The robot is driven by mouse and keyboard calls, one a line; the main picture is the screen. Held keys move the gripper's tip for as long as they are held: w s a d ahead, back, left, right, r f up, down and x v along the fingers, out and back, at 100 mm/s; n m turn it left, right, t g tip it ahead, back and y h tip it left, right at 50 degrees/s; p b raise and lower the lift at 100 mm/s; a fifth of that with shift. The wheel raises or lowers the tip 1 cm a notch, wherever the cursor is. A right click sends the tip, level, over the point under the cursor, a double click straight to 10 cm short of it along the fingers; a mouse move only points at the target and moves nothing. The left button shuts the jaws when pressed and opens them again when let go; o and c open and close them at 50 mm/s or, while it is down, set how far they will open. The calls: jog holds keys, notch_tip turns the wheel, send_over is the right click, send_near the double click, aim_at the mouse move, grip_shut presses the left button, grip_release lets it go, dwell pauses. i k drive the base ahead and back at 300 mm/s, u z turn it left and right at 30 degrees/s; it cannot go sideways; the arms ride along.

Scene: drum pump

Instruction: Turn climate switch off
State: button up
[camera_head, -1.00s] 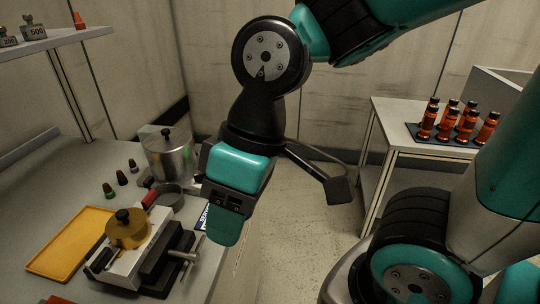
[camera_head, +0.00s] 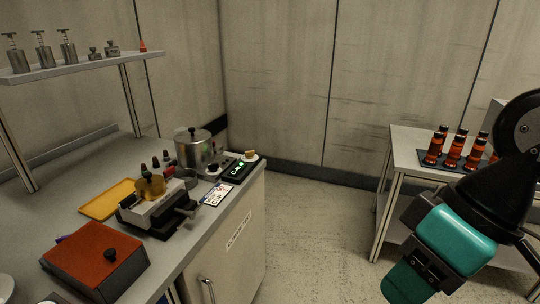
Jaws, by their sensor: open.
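A small black control panel (camera_head: 240,168) with glowing green marks lies at the far right corner of the left bench. A pale knob or switch shows on the unit beside it, and a small tan piece (camera_head: 250,155) sits at its back; I cannot tell which is the climate switch or how it is set. My gripper (camera_head: 405,284), teal and black, hangs at the lower right over the floor, well apart from the panel. It is open, with nothing seen in it; its fingertips are partly hidden.
The left bench holds a metal pot (camera_head: 194,152), a yellow tray (camera_head: 108,200), a clamp-like device (camera_head: 158,212) and a red box (camera_head: 95,262). A shelf (camera_head: 80,68) with weights is above. A right table (camera_head: 408,139) carries orange bottles (camera_head: 453,150). Floor between is clear.

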aim_at(249, 154)
jog(key=z, duration=0.2)
jog(key=i, duration=1.3)
jog(key=u, duration=0.85)
jog(key=k, duration=0.4)
jog(key=z, duration=0.95)
jog(key=i, duration=0.6)
jog(key=u, duration=0.9)
jog(key=i, duration=0.4)
jog(key=u, duration=0.5)
